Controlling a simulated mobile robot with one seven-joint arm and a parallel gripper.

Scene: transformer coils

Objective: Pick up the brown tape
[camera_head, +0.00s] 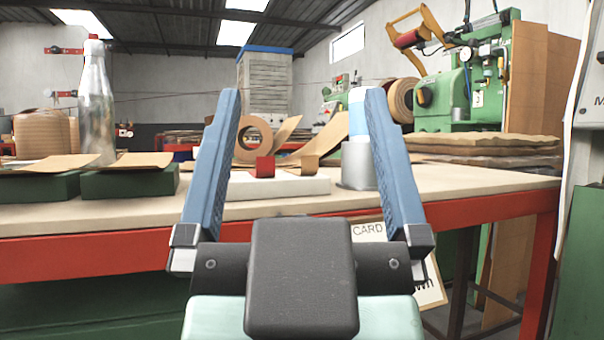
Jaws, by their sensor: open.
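A brown tape roll (264,126) stands on edge beyond my gripper, with a loose brown strip to its right. It shows between my fingers, nearer the left one, which may hide part of its left side. My gripper (300,95) is open and empty, with its two blue fingers spread wide. The roll is apart from both fingers.
The workbench (480,187) has a red front edge. A white block (290,186) with a small red piece (265,167) lies before the roll. A grey cup (357,165) stands at right. Green boxes (130,183) and a glass bottle (95,100) stand at left.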

